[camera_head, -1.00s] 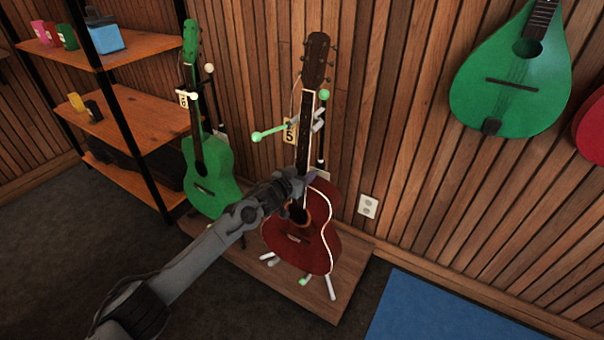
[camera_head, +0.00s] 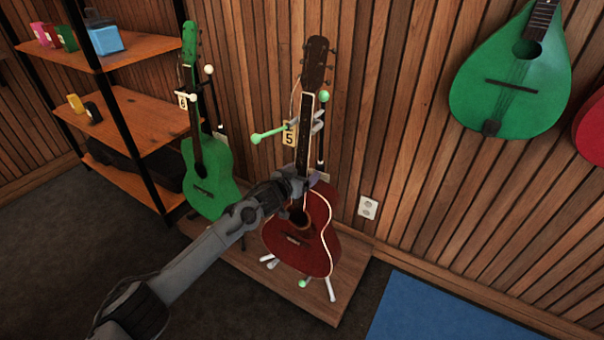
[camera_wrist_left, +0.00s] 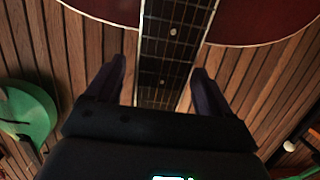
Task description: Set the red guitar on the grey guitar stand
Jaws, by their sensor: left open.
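The red guitar (camera_head: 300,238) stands nearly upright, leaning slightly, with its neck up and its body low at the grey guitar stand (camera_head: 331,288). The stand's grey legs and light green tips show below the body, and its upper arms show beside the neck. Whether the body rests fully on the stand is hard to tell. My left gripper (camera_head: 306,183) is at the lower neck, just above the body. In the left wrist view its open fingers (camera_wrist_left: 158,75) straddle the guitar's neck (camera_wrist_left: 170,60), with gaps on both sides. My right gripper is out of view.
A green guitar (camera_head: 208,178) stands on its own stand at the left. Both stands are on a wooden platform (camera_head: 350,262) against the slatted wall. Shelves (camera_head: 140,118) stand at the far left. A green teardrop instrument (camera_head: 515,95) hangs at the right above a blue mat (camera_head: 440,312).

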